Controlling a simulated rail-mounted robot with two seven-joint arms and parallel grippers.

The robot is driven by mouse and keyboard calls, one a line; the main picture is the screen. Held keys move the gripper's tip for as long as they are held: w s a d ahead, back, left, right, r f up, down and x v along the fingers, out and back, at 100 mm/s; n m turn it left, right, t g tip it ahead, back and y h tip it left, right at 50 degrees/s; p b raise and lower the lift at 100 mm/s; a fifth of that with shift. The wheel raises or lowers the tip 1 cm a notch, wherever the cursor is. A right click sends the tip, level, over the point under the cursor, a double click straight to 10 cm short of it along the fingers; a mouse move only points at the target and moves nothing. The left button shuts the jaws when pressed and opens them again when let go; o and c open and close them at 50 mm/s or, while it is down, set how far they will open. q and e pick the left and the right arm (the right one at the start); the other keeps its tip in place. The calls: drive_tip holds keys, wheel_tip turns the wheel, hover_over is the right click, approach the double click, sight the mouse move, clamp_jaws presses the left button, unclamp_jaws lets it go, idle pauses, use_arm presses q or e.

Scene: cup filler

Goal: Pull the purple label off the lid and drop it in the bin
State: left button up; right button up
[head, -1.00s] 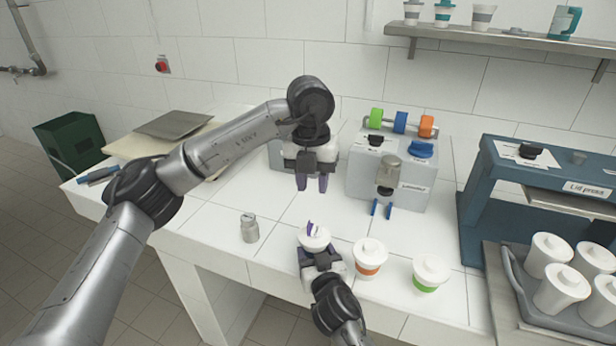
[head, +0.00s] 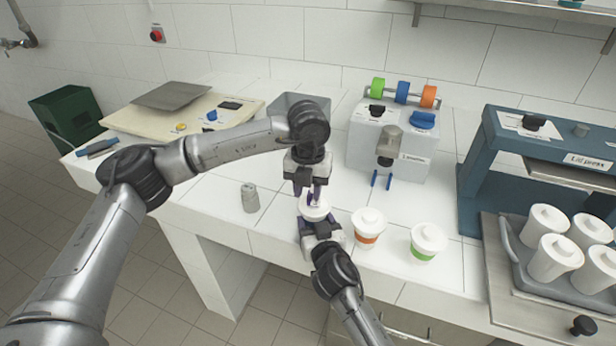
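A white cup with a white lid (head: 314,209) is upright between the fingers of my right gripper (head: 318,222), near the counter's front edge. My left gripper (head: 311,192) points down at the top of this lid, its dark purple fingertips at or just above it. The purple label is on this lid's top, but the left fingers now cover it, and I cannot tell it from them. Whether the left fingers are closed on it is unclear. A dark green open bin (head: 66,120) stands on the floor at the far left.
Two lidded cups, one with an orange band (head: 367,238) and one with a green band (head: 424,253), stand to the right. A small metal shaker (head: 250,198) stands to the left. The label machine (head: 385,150) is behind; the blue lid press (head: 540,150) is at right.

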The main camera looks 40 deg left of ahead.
use_arm(q)
drive_tip(key=shift+f, duration=0.35)
drive_tip(key=shift+c, duration=0.4)
clamp_jaws()
drive_tip(key=shift+r, duration=0.25)
idle(0.8)
drive_tip(key=shift+r, duration=2.35)
